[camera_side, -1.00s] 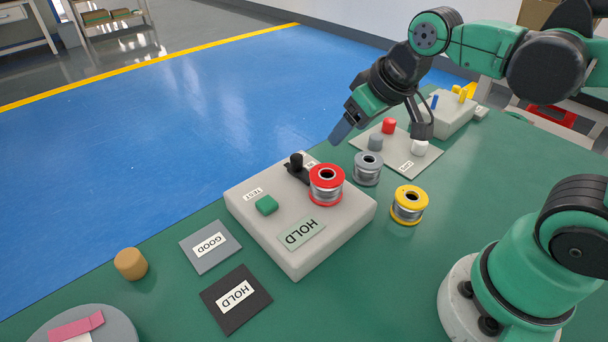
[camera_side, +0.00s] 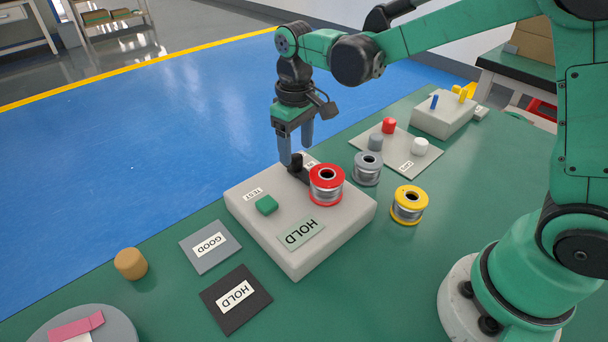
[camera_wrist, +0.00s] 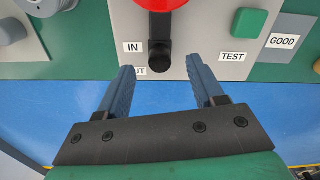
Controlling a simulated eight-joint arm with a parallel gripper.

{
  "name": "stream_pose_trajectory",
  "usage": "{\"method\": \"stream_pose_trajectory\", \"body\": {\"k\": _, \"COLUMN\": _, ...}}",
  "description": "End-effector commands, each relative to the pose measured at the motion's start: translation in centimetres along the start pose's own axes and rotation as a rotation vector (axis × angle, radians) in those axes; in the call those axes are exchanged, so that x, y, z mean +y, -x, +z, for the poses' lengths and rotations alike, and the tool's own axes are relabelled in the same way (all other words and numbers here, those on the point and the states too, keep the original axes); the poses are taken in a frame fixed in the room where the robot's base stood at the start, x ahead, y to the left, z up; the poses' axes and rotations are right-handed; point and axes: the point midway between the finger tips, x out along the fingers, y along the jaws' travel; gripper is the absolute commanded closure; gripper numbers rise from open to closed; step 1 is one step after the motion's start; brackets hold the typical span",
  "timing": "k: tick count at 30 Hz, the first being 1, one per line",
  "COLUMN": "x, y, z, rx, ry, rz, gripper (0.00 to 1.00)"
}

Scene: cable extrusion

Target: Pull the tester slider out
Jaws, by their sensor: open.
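The tester (camera_side: 262,232) is a pale grey box on the green table, with a green TEST button (camera_side: 266,205) and a green HOLD panel (camera_side: 302,233). Its black slider knob (camera_side: 297,161) stands upright near the back edge, beside a red spool (camera_side: 326,182) on the box. In the wrist view the slider knob (camera_wrist: 160,62) lies near the "UT" letters, below the IN label (camera_wrist: 133,47). My gripper (camera_side: 296,156) points down at the knob, open. In the wrist view its blue fingers (camera_wrist: 163,75) stand to either side of the knob, apart from it.
A grey spool (camera_side: 368,168) and a yellow spool (camera_side: 409,204) stand right of the tester. Behind them is a plate with red, grey and white cylinders (camera_side: 420,147). GOOD (camera_side: 227,257) and HOLD (camera_side: 255,313) mats and a tan cylinder (camera_side: 130,264) lie in front left.

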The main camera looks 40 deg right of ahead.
Motion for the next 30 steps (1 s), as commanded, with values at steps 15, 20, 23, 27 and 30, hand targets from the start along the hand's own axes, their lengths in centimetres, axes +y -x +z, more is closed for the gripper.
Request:
{"method": "stream_pose_trajectory", "body": {"k": 15, "x": 0.0, "y": -1.8, "z": 0.0, "rx": 0.002, "ry": -0.001, "rz": 0.001, "gripper": 0.50}}
{"method": "stream_pose_trajectory", "body": {"k": 20, "x": 0.0, "y": -1.8, "z": 0.0, "rx": 0.002, "ry": -0.001, "rz": 0.000, "gripper": 0.96}}
{"method": "stream_pose_trajectory", "body": {"k": 23, "x": 0.0, "y": -1.8, "z": 0.0, "rx": 0.002, "ry": -0.001, "rz": 0.000, "gripper": 1.00}}
{"method": "stream_pose_trajectory", "body": {"k": 27, "x": 0.0, "y": -1.8, "z": 0.0, "rx": 0.002, "ry": -0.001, "rz": 0.000, "gripper": 1.00}}
{"method": "stream_pose_trajectory", "body": {"k": 30, "x": 0.0, "y": -1.8, "z": 0.0, "rx": 0.002, "ry": -0.001, "rz": 0.000, "gripper": 1.00}}
